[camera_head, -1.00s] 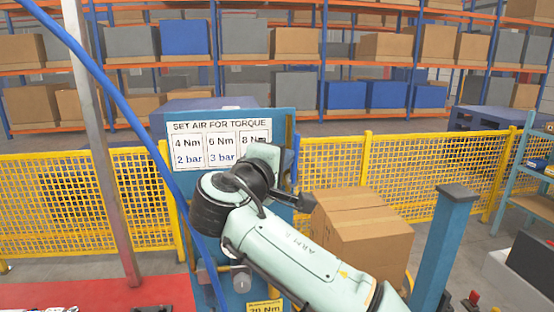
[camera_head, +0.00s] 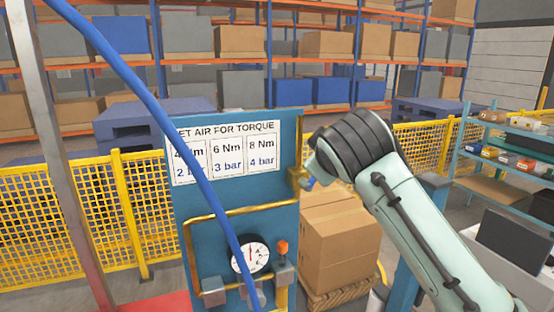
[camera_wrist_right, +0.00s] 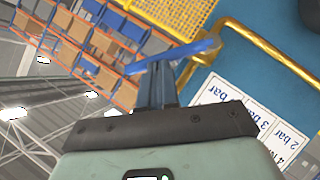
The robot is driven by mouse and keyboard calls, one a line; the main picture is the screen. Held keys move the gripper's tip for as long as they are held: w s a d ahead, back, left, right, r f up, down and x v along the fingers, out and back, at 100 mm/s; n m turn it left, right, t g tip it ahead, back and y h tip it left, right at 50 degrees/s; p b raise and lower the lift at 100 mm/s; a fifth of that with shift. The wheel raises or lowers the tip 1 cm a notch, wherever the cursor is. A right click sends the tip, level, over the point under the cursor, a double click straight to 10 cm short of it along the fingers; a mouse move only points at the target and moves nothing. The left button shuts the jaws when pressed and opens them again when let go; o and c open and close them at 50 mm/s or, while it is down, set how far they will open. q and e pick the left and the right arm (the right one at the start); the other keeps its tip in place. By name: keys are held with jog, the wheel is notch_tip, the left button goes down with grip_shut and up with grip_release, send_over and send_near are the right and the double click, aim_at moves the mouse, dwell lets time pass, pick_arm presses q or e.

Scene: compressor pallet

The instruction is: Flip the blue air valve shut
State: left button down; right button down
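The blue valve handle (camera_wrist_right: 185,55) crosses the right wrist view as a flat blue lever at the fingertips of my right gripper (camera_wrist_right: 163,75). Its fingers are close together and look shut. I cannot tell whether they touch the handle. In the head view, a brass valve body (camera_head: 298,178) sits at the right edge of the blue panel (camera_head: 270,213), with a bit of blue handle (camera_head: 309,184) beside it. My right wrist hides the rest of the handle and the fingers there. My left gripper is in neither view.
A brass pipe (camera_head: 215,215) runs across the panel above a round gauge (camera_head: 250,254). A blue hose (camera_head: 150,92) hangs in front of the panel. Cardboard boxes (camera_head: 340,245) stand right of it, a yellow fence (camera_head: 70,220) behind it. A shelf rack (camera_head: 490,190) stands at right.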

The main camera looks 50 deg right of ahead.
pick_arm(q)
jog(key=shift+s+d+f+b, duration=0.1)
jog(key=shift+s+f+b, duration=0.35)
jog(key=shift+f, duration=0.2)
pick_arm(e)
jog(key=shift+m+y, duration=0.4)
jog(key=shift+y, duration=0.1)
jog(key=shift+s+d+f, duration=0.3)
jog(key=shift+d+f, duration=0.3)
jog(key=shift+f, duration=0.05)
jog(key=shift+s+d+f, duration=0.3)
jog(key=shift+d+f, duration=0.3)
jog(key=shift+d, duration=0.05)
jog(key=shift+s+d+f, duration=0.3)
jog(key=shift+d+f, duration=0.3)
jog(key=shift+f, duration=0.15)
